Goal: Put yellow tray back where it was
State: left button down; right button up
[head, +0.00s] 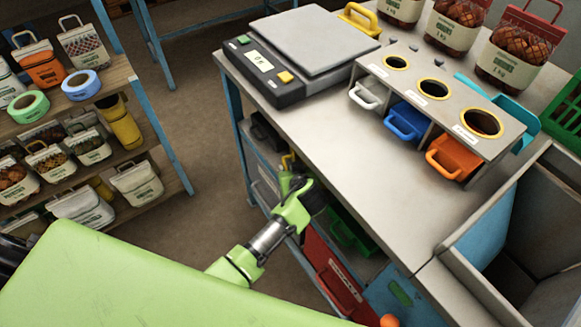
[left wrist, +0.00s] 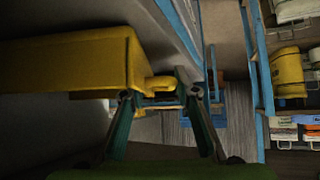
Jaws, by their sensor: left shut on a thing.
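My left gripper (head: 290,178) reaches in at the side of the workbench, at the level of the shelf below the top. A small part of the yellow tray (head: 288,160) shows at its fingers; the bench top hides the rest. In the left wrist view the yellow tray (left wrist: 85,62) fills the upper left, with its handle (left wrist: 160,83) between the fingers of my left gripper (left wrist: 159,92). The gripper is shut on this handle. I cannot tell whether the tray rests on the shelf. My right gripper is not in view.
The workbench top (head: 350,140) carries a scale (head: 310,40), a grey sorter (head: 440,95) with white, blue and orange bins, and another yellow handle (head: 360,18). Below are a green tray (head: 350,235) and a red bin (head: 335,275). A rack with bags (head: 85,145) stands left across free floor.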

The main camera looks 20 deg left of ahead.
pick_arm(q)
jog(key=c, duration=1.6)
grip_release()
jog(key=shift+w+d+f, duration=0.1)
jog(key=shift+d, duration=0.05)
jog(key=shift+s+d+r, duration=0.1)
jog(key=shift+s+r, duration=0.1)
jog(key=shift+r, duration=0.1)
jog(key=v, duration=0.6)
jog(key=shift+s+r, duration=0.1)
jog(key=shift+s+d+r, duration=0.1)
jog(key=shift+s+r, duration=0.1)
jog(key=shift+s, duration=0.05)
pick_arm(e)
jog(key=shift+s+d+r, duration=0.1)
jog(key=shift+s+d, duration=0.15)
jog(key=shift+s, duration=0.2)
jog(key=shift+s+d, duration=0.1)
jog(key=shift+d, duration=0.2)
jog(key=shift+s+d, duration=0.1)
